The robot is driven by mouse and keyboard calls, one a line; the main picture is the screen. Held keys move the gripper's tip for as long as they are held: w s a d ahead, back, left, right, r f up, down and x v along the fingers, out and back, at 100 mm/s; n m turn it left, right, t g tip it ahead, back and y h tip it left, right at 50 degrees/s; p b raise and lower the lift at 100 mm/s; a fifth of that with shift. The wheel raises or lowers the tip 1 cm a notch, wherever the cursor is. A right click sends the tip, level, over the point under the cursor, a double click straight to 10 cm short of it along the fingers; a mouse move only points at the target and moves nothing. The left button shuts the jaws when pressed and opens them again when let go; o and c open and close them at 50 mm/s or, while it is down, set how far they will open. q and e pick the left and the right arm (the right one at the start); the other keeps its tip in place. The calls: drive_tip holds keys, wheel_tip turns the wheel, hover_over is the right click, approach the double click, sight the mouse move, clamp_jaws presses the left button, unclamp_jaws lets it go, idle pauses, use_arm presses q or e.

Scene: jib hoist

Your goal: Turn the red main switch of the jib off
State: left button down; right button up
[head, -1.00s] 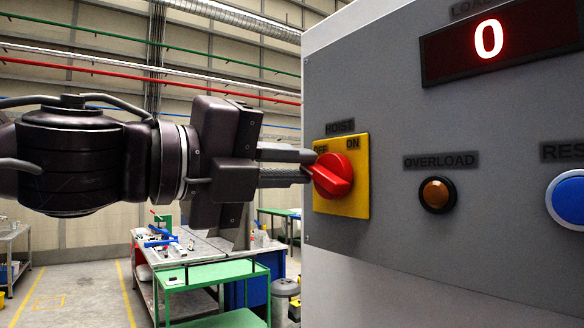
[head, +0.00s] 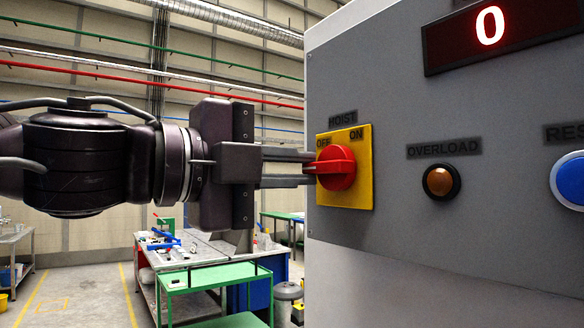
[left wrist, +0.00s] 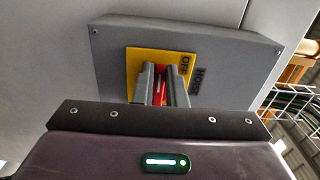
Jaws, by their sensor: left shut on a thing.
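The red main switch (head: 336,168) is a round knob with a grip bar, on a yellow plate (head: 362,190) marked OFF and ON under the label HOIST. Its bar lies about level, with one end toward my gripper. My left gripper (head: 311,168) comes in from the left and is shut on the switch's bar. In the left wrist view, the red switch (left wrist: 159,92) shows between the two fingers (left wrist: 160,88), with the yellow plate (left wrist: 135,62) behind. The fingers hide part of the knob. My right gripper is not in view.
The grey panel (head: 420,220) also carries an amber OVERLOAD lamp (head: 441,181), a blue RESET button (head: 571,180) and a load display (head: 500,35) reading 0. Workbenches and a green table (head: 215,274) stand well behind. The space left of the panel is open.

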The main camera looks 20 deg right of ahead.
use_arm(q)
drive_tip(key=c, duration=1.5)
unclamp_jaws()
drive_tip(key=shift+s+a+f+b, duration=0.15)
drive_tip(key=shift+a+b, duration=0.25)
drive_tip(key=shift+a, duration=0.15)
drive_tip(key=b+v, duration=0.2)
drive_tip(key=v, duration=0.4)
drive_tip(key=shift+s+a, duration=0.1)
drive_tip(key=shift+a, duration=0.25)
